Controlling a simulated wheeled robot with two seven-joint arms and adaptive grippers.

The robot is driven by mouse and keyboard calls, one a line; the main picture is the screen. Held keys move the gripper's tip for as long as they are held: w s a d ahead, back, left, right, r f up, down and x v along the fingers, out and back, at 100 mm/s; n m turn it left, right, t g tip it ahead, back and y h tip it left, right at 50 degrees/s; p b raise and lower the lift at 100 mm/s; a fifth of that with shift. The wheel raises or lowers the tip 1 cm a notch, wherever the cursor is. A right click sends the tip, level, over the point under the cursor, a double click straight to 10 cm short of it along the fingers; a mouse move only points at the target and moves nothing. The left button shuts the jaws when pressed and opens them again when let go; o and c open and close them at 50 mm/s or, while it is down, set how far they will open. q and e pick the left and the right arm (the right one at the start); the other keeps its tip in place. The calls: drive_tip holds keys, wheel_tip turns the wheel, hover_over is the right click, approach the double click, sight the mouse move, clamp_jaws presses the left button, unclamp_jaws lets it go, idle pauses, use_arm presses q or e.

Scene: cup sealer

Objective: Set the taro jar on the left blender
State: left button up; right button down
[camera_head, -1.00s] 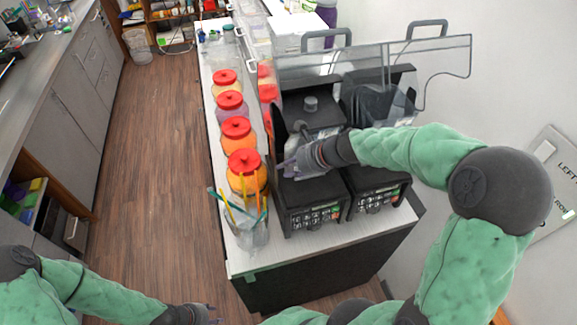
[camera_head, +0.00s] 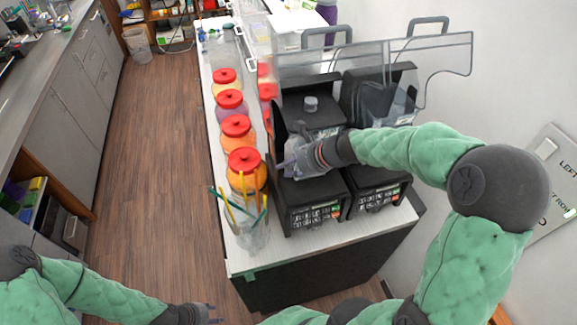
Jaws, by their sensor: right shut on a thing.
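The left blender (camera_head: 312,216) is a black machine with a keypad at its front, on the counter. My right gripper (camera_head: 292,162) is inside its bay, shut on a clear jar with a dark lid (camera_head: 303,138). I take this to be the taro jar; its contents are mostly hidden by the gripper. The jar stands at or just above the blender's base; I cannot tell whether it touches. The right blender (camera_head: 375,194) stands beside it. My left gripper (camera_head: 212,314) is low at the bottom, away from the counter; its fingers look apart, with nothing between them.
Several red-lidded jars (camera_head: 244,160) line the counter's left side. A clear cup with straws (camera_head: 251,232) stands at the front left corner. Clear raised covers (camera_head: 440,60) hang over the blenders. A wall (camera_head: 510,60) is at the right. The floor (camera_head: 150,160) is open at left.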

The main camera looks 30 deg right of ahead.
drive_tip(key=shift+d, duration=0.1)
idle(0.5)
drive_tip(key=c, duration=0.9)
unclamp_jaws()
drive_tip(key=shift+c, duration=0.2)
drive_tip(key=shift+s, duration=0.25)
drive_tip(key=v, duration=1.1)
drive_tip(key=shift+r, duration=0.3)
drive_tip(key=shift+d, duration=0.1)
